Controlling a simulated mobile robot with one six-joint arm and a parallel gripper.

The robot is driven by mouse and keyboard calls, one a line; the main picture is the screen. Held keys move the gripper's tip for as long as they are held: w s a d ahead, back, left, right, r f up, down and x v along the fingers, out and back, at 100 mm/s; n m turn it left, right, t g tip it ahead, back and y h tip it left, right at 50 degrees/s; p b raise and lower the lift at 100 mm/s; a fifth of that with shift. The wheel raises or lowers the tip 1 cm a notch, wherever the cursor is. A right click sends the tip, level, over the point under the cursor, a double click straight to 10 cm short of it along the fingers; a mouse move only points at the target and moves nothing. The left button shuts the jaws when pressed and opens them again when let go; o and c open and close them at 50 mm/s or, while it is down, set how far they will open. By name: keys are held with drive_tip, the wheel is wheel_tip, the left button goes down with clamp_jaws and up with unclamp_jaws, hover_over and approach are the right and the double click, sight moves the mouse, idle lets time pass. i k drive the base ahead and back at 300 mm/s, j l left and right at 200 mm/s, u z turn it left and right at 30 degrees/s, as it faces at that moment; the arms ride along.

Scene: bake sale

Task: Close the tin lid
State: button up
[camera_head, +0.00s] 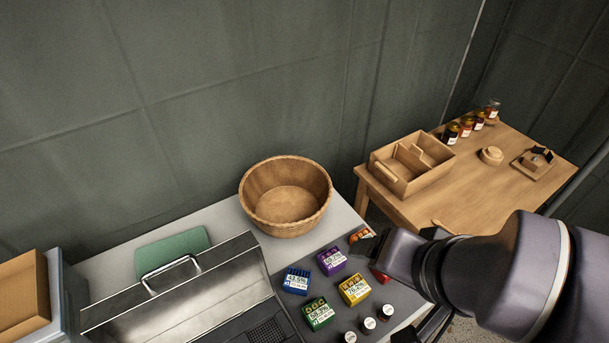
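A silver metal tin with a hinged lid (205,292) is at the lower left on the table. The lid is raised and tilted, with a metal bar handle (171,273) along its upper side. Part of the dark inside of the tin (268,331) shows at the bottom edge, and the rest is cut off by the frame. My gripper (375,246) reaches in from the right, well to the right of the lid and apart from it. Its fingertips are dark and small next to an orange item (360,235). I cannot tell whether they are open or shut.
A round wooden basket (287,226) stands behind the tin. Several coloured boxes, including a purple one (331,261) and a yellow one (354,289), lie between tin and gripper. A green board (172,250) lies behind the lid. A wooden table (470,196) stands at the right.

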sight(177, 299)
drive_tip(key=j+u, duration=0.15)
drive_tip(key=u, duration=1.55)
drive_tip(key=i+j+z, duration=0.15)
drive_tip(key=j, duration=0.1)
